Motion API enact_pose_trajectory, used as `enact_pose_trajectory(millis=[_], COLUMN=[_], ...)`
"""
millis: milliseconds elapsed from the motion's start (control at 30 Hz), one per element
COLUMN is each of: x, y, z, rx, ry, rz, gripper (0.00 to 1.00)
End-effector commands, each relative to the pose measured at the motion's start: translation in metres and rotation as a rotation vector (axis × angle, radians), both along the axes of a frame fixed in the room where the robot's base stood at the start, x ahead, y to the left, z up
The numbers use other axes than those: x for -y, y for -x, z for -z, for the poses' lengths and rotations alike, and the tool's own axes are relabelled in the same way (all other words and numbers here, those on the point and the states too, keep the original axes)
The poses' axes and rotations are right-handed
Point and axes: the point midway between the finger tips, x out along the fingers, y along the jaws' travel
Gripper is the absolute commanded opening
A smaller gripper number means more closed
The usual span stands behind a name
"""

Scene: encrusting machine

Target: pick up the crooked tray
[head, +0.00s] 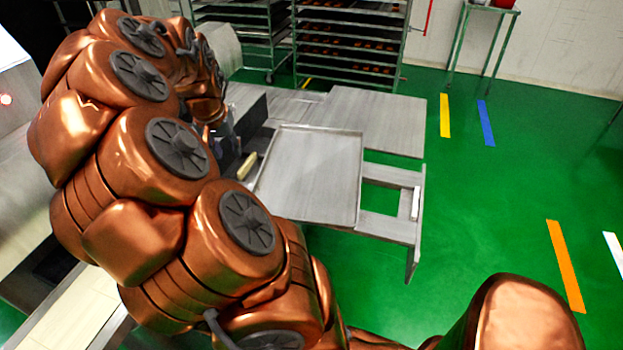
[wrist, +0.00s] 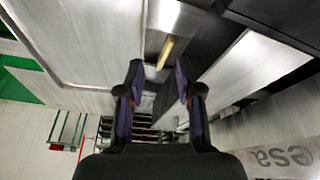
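The crooked tray (head: 312,175) is a flat grey metal tray with a low rim. It lies turned slightly askew on a metal frame table in the middle of the head view. In the wrist view the tray (wrist: 85,40) fills the upper left, with its rim near the fingers. My gripper (wrist: 160,80) is open, with two dark fingers apart and nothing between them. It is beside the tray's left edge in the head view, where my arm largely hides it.
A small yellowish bar (head: 247,166) lies by the tray's left edge. A flat metal surface (head: 375,120) lies behind the tray. Tray racks (head: 350,45) stand at the back. Green floor (head: 480,200) is open on the right. A machine panel with lettering (wrist: 275,145) is at the wrist view's right.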

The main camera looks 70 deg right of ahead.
Motion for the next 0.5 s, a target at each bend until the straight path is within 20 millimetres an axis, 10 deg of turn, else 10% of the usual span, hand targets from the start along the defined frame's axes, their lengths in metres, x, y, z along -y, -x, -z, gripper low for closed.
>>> enact_pose_trajectory(millis=[200,500], x=[0.077,0.124], y=[-0.002,-0.001], z=[0.05,0.084], rx=[0.028,0.052], ry=[0.044,0.06], rz=[0.114,0.172], gripper=[0.35,0.35])
